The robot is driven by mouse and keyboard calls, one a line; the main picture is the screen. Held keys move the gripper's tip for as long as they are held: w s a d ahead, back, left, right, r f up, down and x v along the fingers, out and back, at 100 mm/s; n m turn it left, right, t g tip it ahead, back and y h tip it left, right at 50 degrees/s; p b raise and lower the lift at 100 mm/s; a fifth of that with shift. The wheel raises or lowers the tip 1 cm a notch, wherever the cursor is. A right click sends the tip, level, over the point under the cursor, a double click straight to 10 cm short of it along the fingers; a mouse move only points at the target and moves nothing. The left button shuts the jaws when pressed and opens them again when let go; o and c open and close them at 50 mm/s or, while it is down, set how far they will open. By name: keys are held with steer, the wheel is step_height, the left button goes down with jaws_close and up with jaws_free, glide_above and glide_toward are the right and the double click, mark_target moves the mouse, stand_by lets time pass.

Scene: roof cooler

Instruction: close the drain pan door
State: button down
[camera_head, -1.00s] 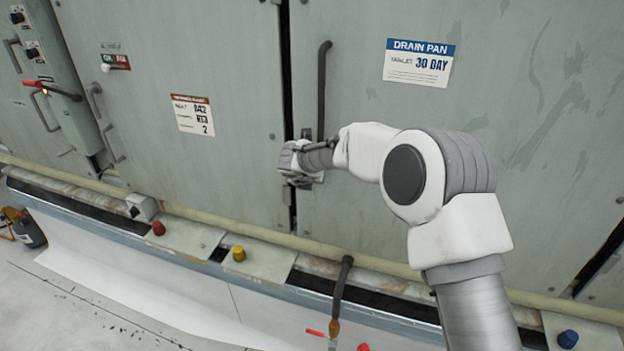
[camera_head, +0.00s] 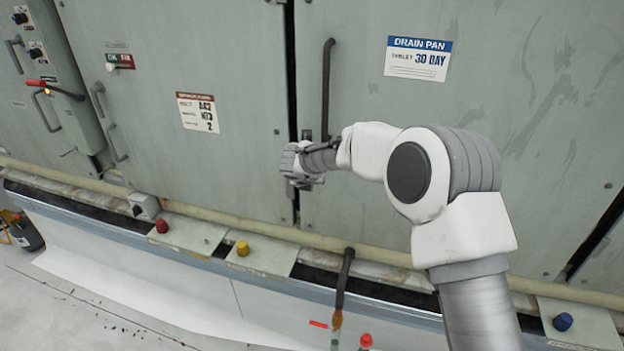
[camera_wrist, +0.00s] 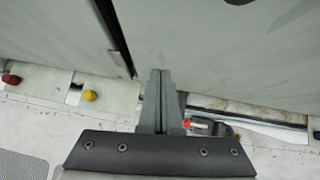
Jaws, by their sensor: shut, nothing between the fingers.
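The drain pan door (camera_head: 470,130) is a large grey-green panel with a blue and white "DRAIN PAN" label (camera_head: 418,59) and a dark vertical bar handle (camera_head: 327,88) near its left edge. It sits nearly flush beside the panel to its left, with a narrow dark gap between them. My gripper (camera_head: 290,166) is at the door's lower left edge, below the handle. The wrist view shows my gripper (camera_wrist: 160,76) with its fingers together and empty, in front of the door (camera_wrist: 205,45) near the gap. Whether the fingertips touch the door cannot be told.
A left panel (camera_head: 170,70) carries a paper label and handles. Below runs a pale pipe (camera_head: 220,219) and a ledge with red (camera_head: 162,226), yellow (camera_head: 243,248) and blue (camera_head: 562,322) knobs. A dark hose (camera_head: 345,278) hangs under the door. White floor lies in front.

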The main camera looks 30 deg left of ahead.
steer(key=a+b+v, duration=0.1)
steer(key=v, duration=0.9)
steer(key=w+d+r+n+t+y, duration=0.1)
steer(key=d+r+n+y, duration=0.1)
steer(key=d+r+n, duration=0.3)
steer(key=w+d+r+n+t+y, duration=0.1)
steer(key=r+n+t, duration=0.15)
steer(key=r, duration=0.55)
steer(key=s+d+r+n+g+y, duration=0.1)
steer(key=s+d+r+n, duration=0.15)
steer(key=d+n, duration=0.3)
steer(key=s+d+r+n+y, duration=0.1)
steer(key=s+d+r+n, duration=0.1)
steer(key=d+r+n, duration=0.3)
steer(key=s+d+f+n+g+h, duration=0.1)
steer(key=s+d+f+n+h, duration=0.1)
steer(key=s+d+n, duration=0.3)
steer(key=s+d+f+n+g+h, duration=0.2)
steer(key=s+d+f+n, duration=0.3)
steer(key=s+d, duration=0.6)
steer(key=s+d+f+n+g+h, duration=0.2)
steer(key=s+d, duration=0.6)
steer(key=d, duration=0.4)
step_height(320, 180, down, 2)
steer(key=n+h, duration=0.1)
steer(key=n, duration=0.2)
steer(key=shift+s+d, duration=0.3)
steer(key=shift+d, duration=0.1)
steer(key=shift+f+g, duration=0.1)
steer(key=shift+g, duration=0.15)
